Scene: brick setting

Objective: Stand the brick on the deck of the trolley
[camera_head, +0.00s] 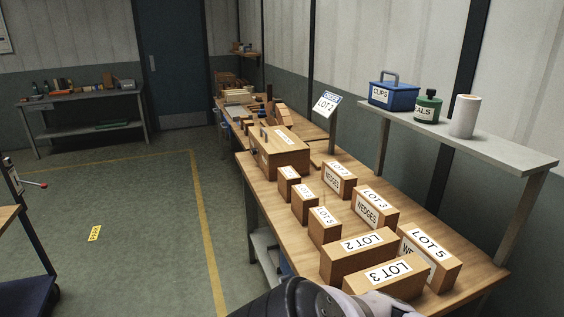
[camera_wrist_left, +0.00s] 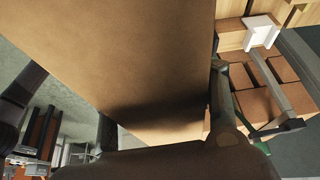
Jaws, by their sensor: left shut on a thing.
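A large plain brown block, likely the brick (camera_wrist_left: 130,60), fills the middle of the left wrist view. My left gripper (camera_wrist_left: 165,118) is shut on it, with one dark finger on each side; its far end runs out of the picture. The head view shows neither this block nor my left gripper. A stand with a wooden top (camera_head: 8,216) and a dark blue lower part (camera_head: 28,297) is cut off at the left edge of the head view; it may be the trolley. My right gripper is not in view.
A long workbench (camera_head: 462,290) on the right carries several labelled boxes (camera_head: 360,248) and a larger wooden case (camera_head: 278,150). A shelf (camera_head: 490,143) above holds a blue clips box (camera_head: 393,95). Part of my arm shows at the bottom. Open floor (camera_head: 140,220) lies left of the bench.

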